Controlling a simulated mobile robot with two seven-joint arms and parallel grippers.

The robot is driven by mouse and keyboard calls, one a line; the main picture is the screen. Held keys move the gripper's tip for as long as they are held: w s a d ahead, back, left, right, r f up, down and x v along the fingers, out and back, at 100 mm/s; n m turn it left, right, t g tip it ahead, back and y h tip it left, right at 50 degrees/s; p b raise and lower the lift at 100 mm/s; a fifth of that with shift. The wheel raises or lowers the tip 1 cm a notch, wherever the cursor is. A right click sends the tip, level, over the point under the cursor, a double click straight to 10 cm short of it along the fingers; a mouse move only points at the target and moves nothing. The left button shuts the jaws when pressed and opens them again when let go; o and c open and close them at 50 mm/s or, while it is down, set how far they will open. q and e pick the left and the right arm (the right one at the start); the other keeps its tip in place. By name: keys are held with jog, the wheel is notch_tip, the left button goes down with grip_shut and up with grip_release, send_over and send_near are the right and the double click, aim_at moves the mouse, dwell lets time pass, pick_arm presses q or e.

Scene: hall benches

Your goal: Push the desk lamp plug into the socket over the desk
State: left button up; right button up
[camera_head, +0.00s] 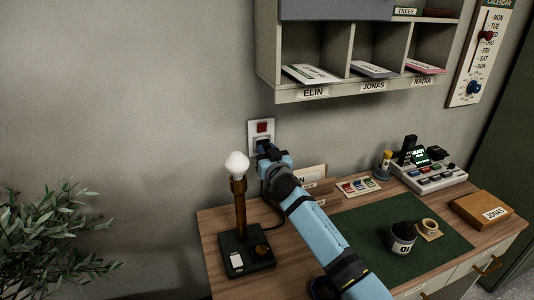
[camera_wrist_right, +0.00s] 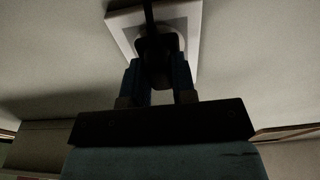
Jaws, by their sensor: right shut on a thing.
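The desk lamp (camera_head: 239,215) stands at the desk's left end, with a white bulb on a brown stem and a dark green base. The wall socket (camera_head: 261,131) is a pale plate with a red part, just above the desk. My right gripper (camera_head: 265,150) is at the plate's lower part. In the right wrist view, my right gripper (camera_wrist_right: 157,80) is shut on the black plug (camera_wrist_right: 154,60), which is in front of the socket plate (camera_wrist_right: 122,22). The plug covers the socket's opening, so I cannot tell how deep it sits. My left gripper is not in view.
Wall pigeonholes (camera_head: 322,95) hang above. A plant (camera_head: 55,235) is at left.

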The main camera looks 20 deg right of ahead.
jog(key=shift+w, duration=0.15)
jog(key=o, duration=1)
jog(key=s, duration=0.4)
jog(key=s+f, duration=0.1)
jog(key=s, duration=0.8)
jog(key=shift+s+d+f+p, duration=0.25)
jog(key=shift+s+f+p, duration=0.05)
jog(key=shift+p, duration=0.05)
